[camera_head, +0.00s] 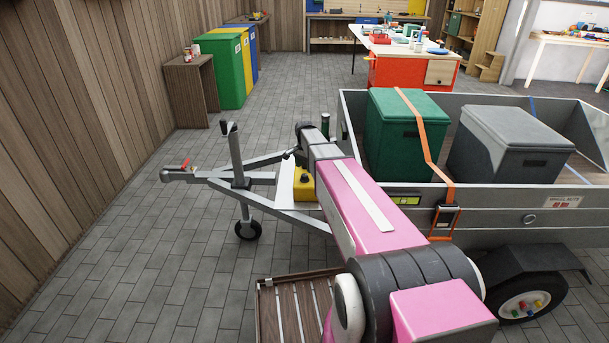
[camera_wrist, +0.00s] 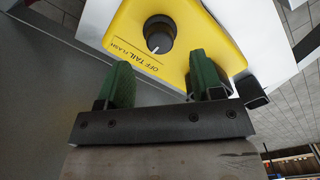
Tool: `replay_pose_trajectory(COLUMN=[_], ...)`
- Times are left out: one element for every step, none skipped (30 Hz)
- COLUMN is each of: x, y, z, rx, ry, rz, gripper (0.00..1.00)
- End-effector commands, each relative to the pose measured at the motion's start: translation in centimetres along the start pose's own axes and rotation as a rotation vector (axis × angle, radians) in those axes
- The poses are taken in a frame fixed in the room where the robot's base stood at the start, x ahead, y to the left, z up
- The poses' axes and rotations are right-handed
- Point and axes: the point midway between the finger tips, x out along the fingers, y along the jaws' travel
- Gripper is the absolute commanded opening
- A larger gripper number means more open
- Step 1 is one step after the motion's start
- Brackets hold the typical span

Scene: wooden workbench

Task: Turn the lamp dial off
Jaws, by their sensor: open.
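A yellow lamp box (camera_head: 304,187) sits on a white plate on the trailer's drawbar, partly hidden by my arm in the head view. In the wrist view the yellow box (camera_wrist: 205,25) fills the upper middle. Its round black dial (camera_wrist: 160,32) carries a white mark facing the printed words OFF, TAIL and FLASH; I cannot tell which word the mark meets. My gripper (camera_wrist: 160,64) has two green fingers spread apart with nothing between them. The dial appears just beyond the fingertips, roughly centred between them; contact is not visible.
The grey trailer (camera_head: 520,215) holds a green bin (camera_head: 405,140) and a grey bin (camera_head: 512,145), with an orange strap over the green one. A jockey wheel post (camera_head: 236,155) stands left of the box. A slatted wooden ramp (camera_head: 300,305) lies in front. The left floor is clear.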

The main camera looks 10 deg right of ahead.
Motion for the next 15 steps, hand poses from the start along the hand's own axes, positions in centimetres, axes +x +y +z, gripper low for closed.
replay_pose_trajectory(x=[1.0, 1.5, 2.1, 2.4, 2.8, 3.2, 3.6, 3.9, 4.2, 4.3, 4.5, 4.6, 4.7, 4.7, 4.8], y=[-0.1, 0.0, 0.0, 0.0, -0.1, -0.1, -0.1, 0.0, 0.0, 0.0, 0.0, 0.0, 0.0, 0.0, 0.0], z=[0.0, 0.0, 0.0, 0.0, 0.0, 0.0, 0.0, 0.0, 0.0, 0.0, 0.0, 0.0, 0.0, 0.0, 0.0], rx=[0.000, 0.000, -0.001, -0.001, -0.001, -0.001, -0.001, -0.001, -0.001, -0.001, -0.001, -0.001, -0.001, -0.001, -0.001], ry=[-0.001, -0.001, -0.001, -0.001, -0.001, 0.000, 0.000, 0.000, 0.000, 0.000, 0.000, 0.000, 0.000, 0.000, 0.000], rz=[0.001, 0.001, 0.001, 0.001, 0.001, 0.000, 0.000, 0.000, 0.000, 0.000, 0.000, 0.000, 0.000, 0.000, 0.000], gripper=[0.60, 0.60, 0.60, 0.60, 0.60, 0.60, 0.60, 0.60, 0.60, 0.60, 0.60, 0.60, 0.60, 0.60, 0.60])
